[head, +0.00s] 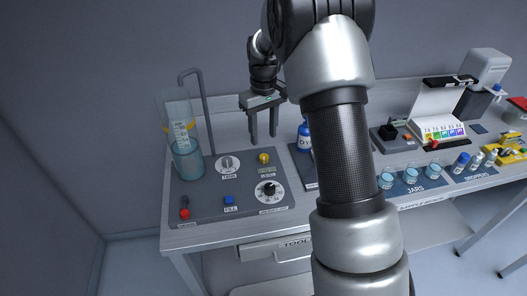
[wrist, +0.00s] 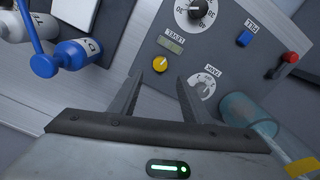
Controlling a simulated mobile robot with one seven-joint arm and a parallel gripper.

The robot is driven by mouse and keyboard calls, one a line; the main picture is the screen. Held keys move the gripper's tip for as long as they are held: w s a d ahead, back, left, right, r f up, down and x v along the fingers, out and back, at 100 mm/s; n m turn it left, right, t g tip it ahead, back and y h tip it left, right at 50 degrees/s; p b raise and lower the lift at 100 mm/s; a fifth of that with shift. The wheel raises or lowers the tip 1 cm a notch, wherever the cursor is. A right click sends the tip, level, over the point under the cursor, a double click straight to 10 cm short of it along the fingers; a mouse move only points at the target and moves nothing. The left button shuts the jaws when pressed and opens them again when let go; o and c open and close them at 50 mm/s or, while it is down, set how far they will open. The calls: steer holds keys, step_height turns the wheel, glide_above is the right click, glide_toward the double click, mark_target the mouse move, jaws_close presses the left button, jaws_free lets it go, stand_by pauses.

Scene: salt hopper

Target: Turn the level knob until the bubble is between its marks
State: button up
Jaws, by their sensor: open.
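The level knob (head: 264,158) is small, round and yellow, on the grey panel (head: 190,215); it also shows in the wrist view (wrist: 160,64). A small greenish level window (wrist: 170,45) sits between the knob and the LEVEL label (wrist: 173,31). The bubble and its marks are too small to make out. My gripper (head: 263,139) is open and empty, with its fingers pointing down near the knob. In the wrist view the knob appears between and just beyond the two fingertips (wrist: 160,78), with no visible contact.
A clear water cylinder (head: 187,158) stands at left. A blue bottle (wrist: 62,58) stands beside the panel.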

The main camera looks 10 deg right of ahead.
mark_target(264, 156)
step_height(264, 156, down, 8)
steer(key=shift+f, duration=0.2)
